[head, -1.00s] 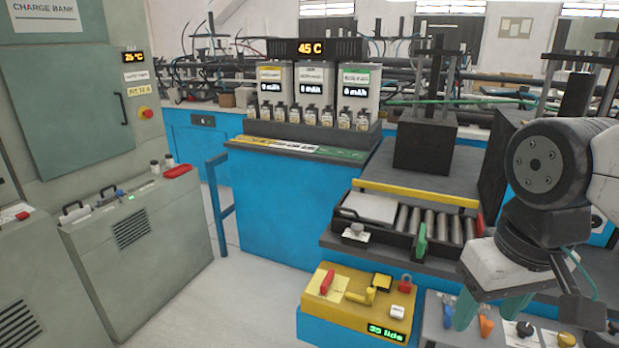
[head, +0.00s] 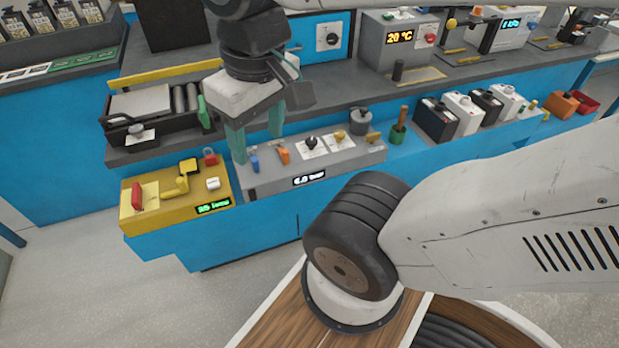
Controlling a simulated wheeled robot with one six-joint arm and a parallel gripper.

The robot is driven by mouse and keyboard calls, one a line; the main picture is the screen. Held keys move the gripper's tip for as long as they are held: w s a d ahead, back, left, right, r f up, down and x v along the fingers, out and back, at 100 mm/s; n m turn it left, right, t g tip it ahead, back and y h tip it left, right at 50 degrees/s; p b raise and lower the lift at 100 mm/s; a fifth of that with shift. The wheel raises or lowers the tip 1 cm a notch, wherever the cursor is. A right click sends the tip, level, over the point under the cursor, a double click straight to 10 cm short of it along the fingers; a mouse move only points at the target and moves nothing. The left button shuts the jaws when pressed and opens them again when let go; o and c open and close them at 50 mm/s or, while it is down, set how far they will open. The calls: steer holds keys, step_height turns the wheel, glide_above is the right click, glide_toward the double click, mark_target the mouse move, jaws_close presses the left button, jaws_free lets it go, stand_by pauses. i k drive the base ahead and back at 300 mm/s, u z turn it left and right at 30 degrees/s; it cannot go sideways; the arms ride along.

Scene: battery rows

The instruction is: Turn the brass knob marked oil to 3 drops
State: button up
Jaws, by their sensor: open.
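A brass knob (head: 339,136) sits on a white card on the sloped grey panel (head: 350,160), right of a black knob (head: 311,143) on its own card. The print on both cards is too small to read, so I cannot tell the oil mark or the setting. My gripper (head: 257,133) points down with two green fingers spread apart, nothing between them. It is over the left part of the panel, left of both knobs, near a blue lever (head: 254,163) and an orange lever (head: 283,154). The brass knob is in plain view, clear of the fingers.
The panel's display (head: 309,178) seems to read 6.0 bar. Left is a yellow box (head: 150,213) with a red lever and padlock. Right of the knobs stand a grey canister (head: 361,121), a green pot (head: 398,136) and several black and white battery-like boxes (head: 437,120).

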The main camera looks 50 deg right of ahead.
mark_target(339, 134)
steer(key=z, duration=1.35)
steer(key=k, duration=0.5)
steer(key=u, duration=1.9)
steer(key=i, duration=0.5)
steer(key=z, duration=1.65)
